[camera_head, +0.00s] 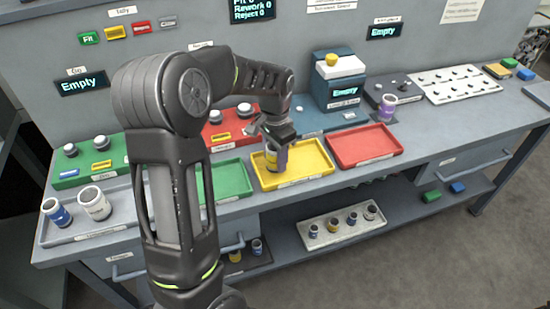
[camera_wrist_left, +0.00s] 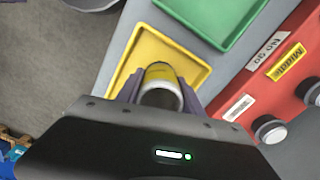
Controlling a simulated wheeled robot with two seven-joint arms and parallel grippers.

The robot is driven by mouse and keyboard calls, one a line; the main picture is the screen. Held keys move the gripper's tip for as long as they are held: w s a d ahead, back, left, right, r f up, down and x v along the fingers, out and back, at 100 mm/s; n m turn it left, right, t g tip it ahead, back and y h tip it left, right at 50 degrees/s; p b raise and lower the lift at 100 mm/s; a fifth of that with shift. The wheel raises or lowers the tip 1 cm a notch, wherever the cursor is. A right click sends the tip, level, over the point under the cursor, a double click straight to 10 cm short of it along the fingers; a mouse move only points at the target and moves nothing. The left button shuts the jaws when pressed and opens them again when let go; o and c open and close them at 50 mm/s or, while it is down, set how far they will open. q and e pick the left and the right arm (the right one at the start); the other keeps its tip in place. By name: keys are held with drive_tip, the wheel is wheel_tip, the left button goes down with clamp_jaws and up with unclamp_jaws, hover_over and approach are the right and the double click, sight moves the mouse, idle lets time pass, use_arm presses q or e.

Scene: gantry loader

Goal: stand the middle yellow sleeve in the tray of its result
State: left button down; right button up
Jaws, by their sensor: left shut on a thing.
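The yellow sleeve (camera_head: 271,160) is held by my left gripper (camera_head: 274,150) over the yellow tray (camera_head: 318,158). In the left wrist view the sleeve (camera_wrist_left: 160,75) shows a yellow band and a pale round end between the two fingers of the gripper (camera_wrist_left: 158,92). The yellow tray (camera_wrist_left: 190,65) lies behind and around it there. The sleeve looks upright in the head view. I cannot tell whether its lower end touches the tray floor. My right gripper is in neither view.
A green tray (camera_head: 234,180) is left of the yellow one, a red tray (camera_head: 365,145) right of it. A blue sleeve (camera_head: 57,213) and a white sleeve (camera_head: 95,203) stand in a grey tray at far left. A purple sleeve (camera_head: 387,108) stands behind the red tray.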

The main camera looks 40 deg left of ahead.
use_arm(q)
drive_tip(key=shift+f, duration=0.45)
drive_tip(key=shift+f, duration=0.1)
drive_tip(key=c, duration=0.7)
unclamp_jaws()
drive_tip(key=shift+f, duration=0.1)
drive_tip(key=shift+c, duration=0.2)
wheel_tip(320, 180, up, 12)
drive_tip(key=shift+r+b, duration=0.2)
drive_tip(key=shift+b, duration=0.25)
